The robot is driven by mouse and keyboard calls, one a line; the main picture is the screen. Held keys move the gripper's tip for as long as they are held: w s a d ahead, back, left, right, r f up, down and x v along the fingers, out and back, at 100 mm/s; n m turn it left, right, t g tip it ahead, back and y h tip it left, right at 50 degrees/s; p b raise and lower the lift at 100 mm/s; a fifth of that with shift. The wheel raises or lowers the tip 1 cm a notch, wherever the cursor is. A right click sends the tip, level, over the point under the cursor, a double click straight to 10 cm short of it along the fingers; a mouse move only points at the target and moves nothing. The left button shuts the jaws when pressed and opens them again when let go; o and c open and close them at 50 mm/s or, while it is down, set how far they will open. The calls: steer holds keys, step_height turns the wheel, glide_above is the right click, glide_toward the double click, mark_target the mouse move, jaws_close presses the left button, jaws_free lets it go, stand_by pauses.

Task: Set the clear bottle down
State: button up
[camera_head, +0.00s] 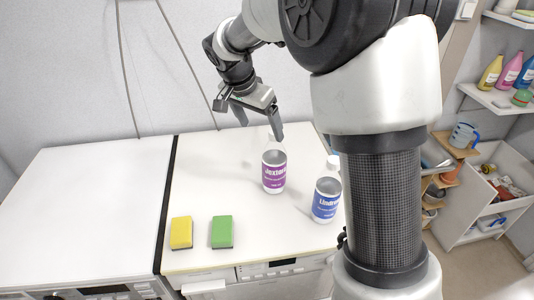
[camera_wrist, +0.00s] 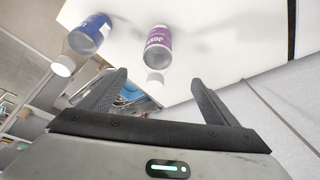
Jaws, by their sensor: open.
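A clear bottle with a purple label (camera_head: 274,172) and white cap stands upright on the white countertop (camera_head: 205,190). A similar clear bottle with a blue label (camera_head: 326,200) stands to its right and nearer, partly beside my arm. I cannot tell which one the task means. My gripper (camera_head: 259,128) is open and empty, just above the purple-labelled bottle's top. One finger overlaps its neck in the head view. In the wrist view the purple-labelled bottle (camera_wrist: 158,38) lies beyond my open fingers (camera_wrist: 158,85), its cap between their tips. The blue-labelled bottle (camera_wrist: 92,35) is at upper left.
A yellow sponge (camera_head: 181,233) and a green sponge (camera_head: 222,232) lie near the counter's front edge. A white surface (camera_head: 85,200) on the left is clear. A wall (camera_head: 70,70) stands behind. Shelves (camera_head: 500,100) with several coloured bottles are at right.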

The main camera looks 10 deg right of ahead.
mark_target(269, 147)
steer(key=p+x, duration=0.1)
steer(key=x, duration=1)
steer(key=shift+d+f, duration=0.1)
steer(key=p+x, duration=0.1)
steer(key=x, duration=0.4)
steer(key=shift+s+d, duration=0.1)
steer(key=shift+d, duration=0.1)
